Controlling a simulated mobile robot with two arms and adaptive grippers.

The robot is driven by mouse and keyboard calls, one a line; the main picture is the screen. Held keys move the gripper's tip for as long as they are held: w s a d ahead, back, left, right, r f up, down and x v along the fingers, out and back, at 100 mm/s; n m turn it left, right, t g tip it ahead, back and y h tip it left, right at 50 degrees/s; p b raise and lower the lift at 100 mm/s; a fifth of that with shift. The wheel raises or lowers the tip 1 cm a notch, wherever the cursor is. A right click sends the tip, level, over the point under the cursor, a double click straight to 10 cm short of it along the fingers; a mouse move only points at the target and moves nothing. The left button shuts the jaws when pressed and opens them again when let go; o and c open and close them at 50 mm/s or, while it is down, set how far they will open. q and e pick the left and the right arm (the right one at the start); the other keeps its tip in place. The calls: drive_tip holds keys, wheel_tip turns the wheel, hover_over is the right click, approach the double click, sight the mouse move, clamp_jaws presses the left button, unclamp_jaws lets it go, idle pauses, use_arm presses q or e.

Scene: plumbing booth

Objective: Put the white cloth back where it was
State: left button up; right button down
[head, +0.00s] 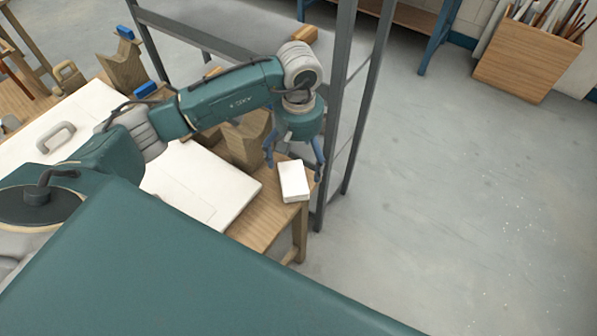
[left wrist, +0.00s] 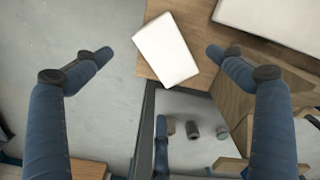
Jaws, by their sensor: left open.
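The white cloth (head: 293,181), a folded flat block, lies on the near right corner of the wooden table (head: 258,226). It also shows in the left wrist view (left wrist: 166,50), near the table's edge. My left gripper (head: 294,172) is above the cloth, its fingers pointing down. In the left wrist view the open fingers (left wrist: 158,55) stand wide apart, one on each side of the cloth, and I see no contact. My right gripper is not in view.
A white panel (head: 205,186) lies on the table left of the cloth. A grey metal frame (head: 345,110) stands close to the table's right end. A wooden bin (head: 525,60) of rods stands at the back right. The floor on the right is clear.

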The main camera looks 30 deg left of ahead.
use_arm(q)
wheel_tip(320, 180, up, 4)
idle(0.6)
